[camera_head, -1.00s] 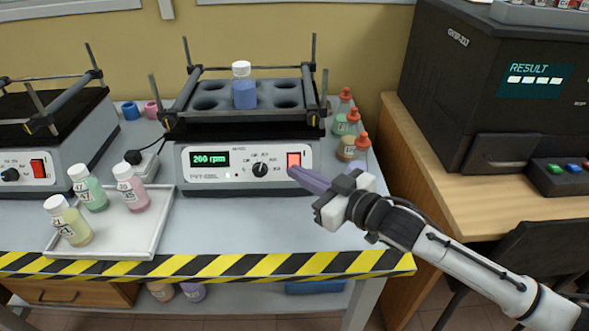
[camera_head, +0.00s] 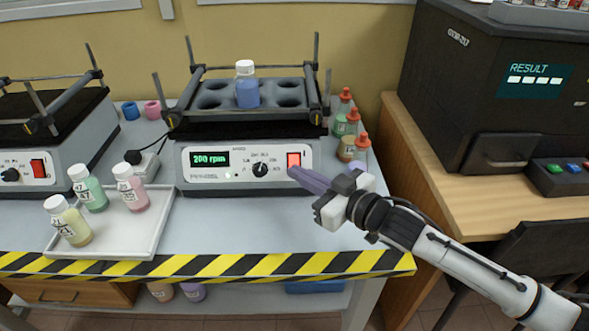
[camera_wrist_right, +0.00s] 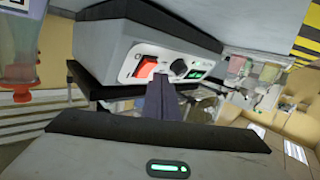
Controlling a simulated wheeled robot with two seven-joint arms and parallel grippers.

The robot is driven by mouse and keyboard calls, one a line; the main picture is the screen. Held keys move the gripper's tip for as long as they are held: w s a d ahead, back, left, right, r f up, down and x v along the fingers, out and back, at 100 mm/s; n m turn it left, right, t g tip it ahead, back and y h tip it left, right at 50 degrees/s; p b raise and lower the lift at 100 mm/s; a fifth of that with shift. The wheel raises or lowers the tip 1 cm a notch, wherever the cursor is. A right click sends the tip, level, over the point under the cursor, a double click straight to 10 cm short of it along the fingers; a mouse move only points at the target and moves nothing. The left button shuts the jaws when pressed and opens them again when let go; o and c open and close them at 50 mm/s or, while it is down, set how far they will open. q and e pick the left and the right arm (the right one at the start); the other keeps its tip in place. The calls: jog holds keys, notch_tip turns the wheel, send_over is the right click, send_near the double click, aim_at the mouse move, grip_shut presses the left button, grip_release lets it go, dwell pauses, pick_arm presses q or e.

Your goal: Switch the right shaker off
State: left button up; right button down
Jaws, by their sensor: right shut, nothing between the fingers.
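The right shaker (camera_head: 215,176) stands on the grey table with its display lit at 200 rpm. Its red switch (camera_head: 294,160) is lit at the right end of the front panel; it also shows in the right wrist view (camera_wrist_right: 146,66). A bottle of blue liquid (camera_head: 246,88) sits in the shaker's rack (camera_head: 212,86). My right gripper (camera_head: 292,172) is shut and empty, its fingertips just below and in front of the switch. I cannot tell whether they touch it. In the right wrist view the fingertips (camera_wrist_right: 162,80) are beside the switch. My left gripper is not in view.
A second shaker (camera_head: 75,150) stands at the left. A white tray (camera_head: 140,235) with 3 bottles lies at the front left. Red-capped bottles (camera_head: 350,125) stand right of the right shaker. A black analyser (camera_head: 450,90) is on the wooden desk (camera_head: 480,200).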

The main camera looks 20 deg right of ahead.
jog(key=shift+w, duration=0.1)
jog(key=shift+w+d+f, duration=0.1)
jog(key=shift+w+f, duration=0.1)
jog(key=shift+f, duration=0.05)
dwell(0.3)
jog(key=shift+w+d+f, duration=0.1)
jog(key=shift+w+f, duration=0.05)
jog(key=shift+w, duration=0.1)
dwell(0.6)
jog(key=shift+s+a+r+p, duration=0.2)
jog(key=shift+s+r+p, duration=0.35)
jog(key=shift+p, duration=0.35)
jog(key=shift+f, duration=0.15)
